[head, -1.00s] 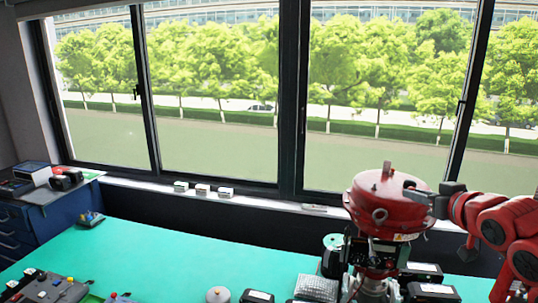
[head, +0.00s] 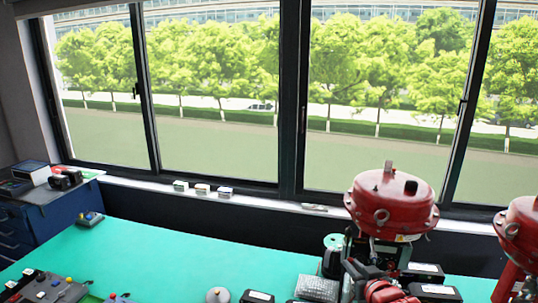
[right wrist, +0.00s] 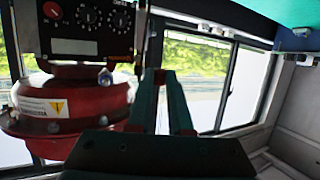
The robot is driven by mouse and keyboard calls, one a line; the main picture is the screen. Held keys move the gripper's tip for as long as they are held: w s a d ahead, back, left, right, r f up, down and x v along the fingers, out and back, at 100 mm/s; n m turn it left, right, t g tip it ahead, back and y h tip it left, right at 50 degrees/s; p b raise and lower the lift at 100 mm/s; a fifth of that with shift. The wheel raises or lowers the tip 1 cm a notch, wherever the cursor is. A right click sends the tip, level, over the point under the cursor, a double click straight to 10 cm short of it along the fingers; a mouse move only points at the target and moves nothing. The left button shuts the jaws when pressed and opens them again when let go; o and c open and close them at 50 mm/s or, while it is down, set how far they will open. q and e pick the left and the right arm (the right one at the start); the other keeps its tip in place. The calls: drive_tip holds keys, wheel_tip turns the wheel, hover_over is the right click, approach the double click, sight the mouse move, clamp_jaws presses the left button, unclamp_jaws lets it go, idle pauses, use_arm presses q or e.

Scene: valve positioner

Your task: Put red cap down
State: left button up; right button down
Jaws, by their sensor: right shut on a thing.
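My right gripper (head: 355,271) is low in the head view, just in front of the red valve actuator (head: 390,207). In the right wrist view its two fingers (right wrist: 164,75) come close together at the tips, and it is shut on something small. That thing is taken to be the red cap, but its shape and colour cannot be made out. The actuator's round red body also shows in the right wrist view (right wrist: 65,105), left of the fingers, beside a black box with dials (right wrist: 90,22). A dark round spot (head: 411,187) shows on the actuator's top. My left gripper is not in view.
The green table (head: 170,260) is clear across its middle. Several small parts (head: 50,288) lie at its front left, and a round grey piece (head: 218,295) is at the front edge. A second red actuator (head: 520,230) stands at the right edge. Windows are behind.

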drive_tip(key=s+a+f+h+b, duration=0.1)
drive_tip(key=s+a+f+b, duration=0.1)
drive_tip(key=s+f, duration=0.6)
drive_tip(key=s+a+f+m+b, duration=0.1)
drive_tip(key=s+a+f+b, duration=0.2)
drive_tip(key=s+f, duration=0.6)
wheel_tip(320, 180, down, 8)
drive_tip(key=shift+a+r+h+b, duration=0.15)
drive_tip(key=shift+r+h+b, duration=0.05)
drive_tip(key=shift+h+b, duration=0.2)
drive_tip(key=shift+r, duration=0.1)
